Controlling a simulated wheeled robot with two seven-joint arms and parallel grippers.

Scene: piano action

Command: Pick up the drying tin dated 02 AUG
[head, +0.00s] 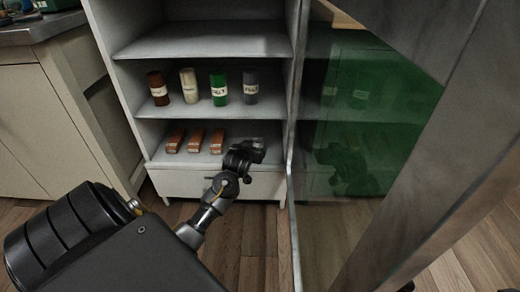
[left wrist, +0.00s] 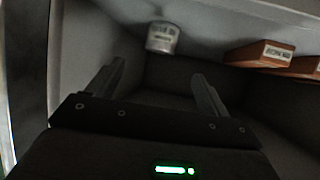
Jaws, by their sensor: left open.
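My left gripper (head: 256,148) reaches to the right end of the lower shelf in the head view. In the left wrist view its two fingers (left wrist: 157,85) are apart with nothing between them. That view looks upside down, with the shelf surface at the top. A small pale round tin (left wrist: 162,38) with a label stands there, beyond the fingertips and apart from them. Its label is too blurred to read a date. In the head view my gripper seems to hide this tin. My right gripper is not in view.
Three orange-brown boxes (head: 195,141) lie left of my gripper; labelled ends show in the left wrist view (left wrist: 260,53). Several labelled tins, including a green one (head: 219,87), stand on the shelf above. A green-tinted glass door (head: 350,120) stands to the right. A counter (head: 45,30) is at left.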

